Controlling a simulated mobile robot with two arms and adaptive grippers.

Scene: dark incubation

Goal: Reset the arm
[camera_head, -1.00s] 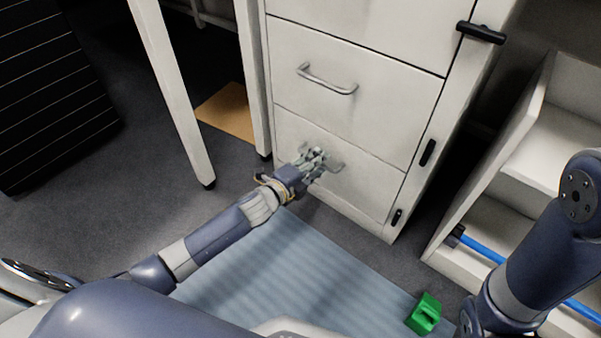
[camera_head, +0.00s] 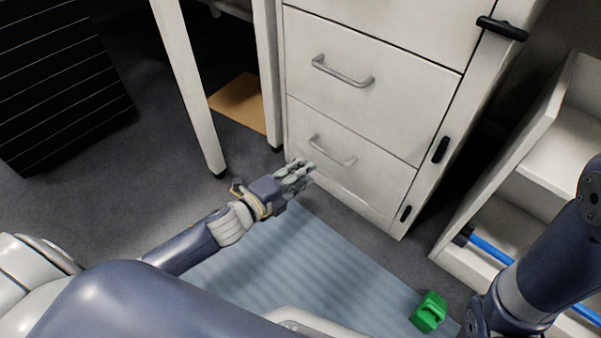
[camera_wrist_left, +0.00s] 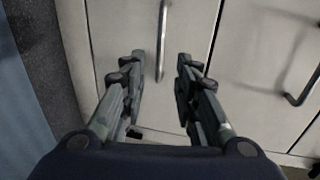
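My left gripper (camera_head: 301,170) is in front of the bottom drawer of the white cabinet, just left of and below that drawer's handle (camera_head: 332,153). In the left wrist view my left gripper (camera_wrist_left: 160,85) has its two fingers apart, with nothing between them. The bottom drawer's handle (camera_wrist_left: 162,40) shows beyond the fingertips, apart from them. The bottom drawer (camera_head: 375,183) looks shut. My right arm comes in at the right edge of the head view; its gripper is not seen.
The upper drawer's handle (camera_head: 342,74) is above. A blue mat (camera_head: 290,255) lies on the floor, with a green object (camera_head: 428,311) at its right end. A white shelf (camera_head: 560,150) stands at the right, and white table legs (camera_head: 190,90) are left of the cabinet.

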